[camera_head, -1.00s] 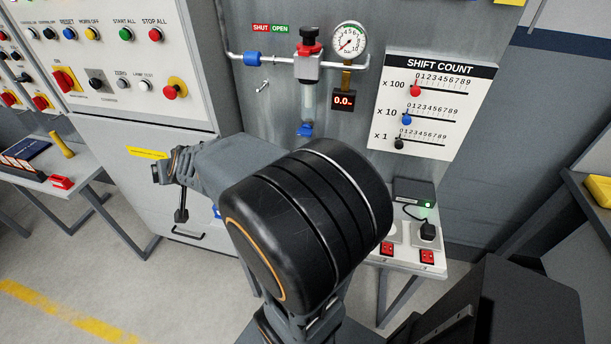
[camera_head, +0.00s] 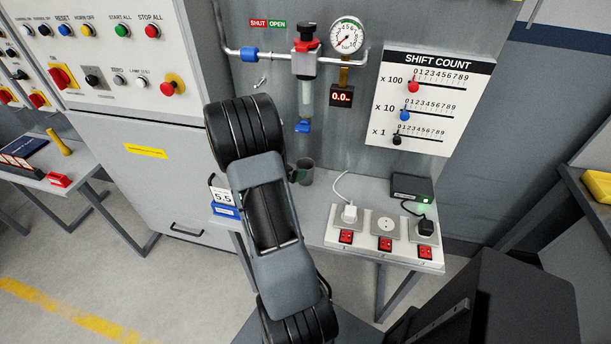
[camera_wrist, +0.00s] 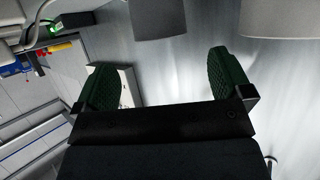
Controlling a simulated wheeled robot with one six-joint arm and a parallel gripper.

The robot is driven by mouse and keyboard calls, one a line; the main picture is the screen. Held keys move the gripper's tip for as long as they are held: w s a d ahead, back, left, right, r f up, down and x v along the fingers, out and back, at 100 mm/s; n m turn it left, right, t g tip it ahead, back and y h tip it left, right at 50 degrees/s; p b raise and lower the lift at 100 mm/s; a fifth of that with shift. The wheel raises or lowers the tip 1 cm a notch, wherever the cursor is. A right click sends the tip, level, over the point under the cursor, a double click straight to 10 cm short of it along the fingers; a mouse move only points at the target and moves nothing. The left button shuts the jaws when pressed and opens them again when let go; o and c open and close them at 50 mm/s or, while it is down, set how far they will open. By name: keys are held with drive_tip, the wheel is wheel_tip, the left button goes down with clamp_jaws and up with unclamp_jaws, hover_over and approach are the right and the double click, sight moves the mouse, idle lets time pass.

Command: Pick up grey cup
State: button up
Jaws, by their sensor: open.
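A grey cup (camera_head: 306,171) stands on the bench against the metal panel in the head view, just right of my arm and partly covered. In the wrist view, a grey rounded body (camera_wrist: 157,18) at the top centre looks like this cup, cut off by the frame edge. A second, lighter grey body (camera_wrist: 280,18) is at the top right; I cannot tell what it is. My gripper (camera_wrist: 162,78) is open and empty, its two green fingers apart, with the grey body beyond them. In the head view my arm hides most of the gripper.
A socket strip (camera_head: 385,243) with plugs, cables and a black box (camera_head: 411,187) lies on the bench to the right. A blue scale showing 5.5 (camera_head: 223,208) is to the left. A valve (camera_head: 305,62) with a blue-tipped spout hangs above the bench.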

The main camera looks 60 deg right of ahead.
sight(311, 165)
drive_tip(key=shift+s+d+f, duration=0.2)
drive_tip(key=shift+d+f, duration=0.4)
drive_tip(key=shift+f, duration=0.25)
drive_tip(key=shift+x, duration=3)
drive_tip(key=shift+c, duration=0.5)
drive_tip(key=c, duration=0.9)
drive_tip(key=shift+r, duration=0.1)
drive_tip(key=shift+c, duration=0.2)
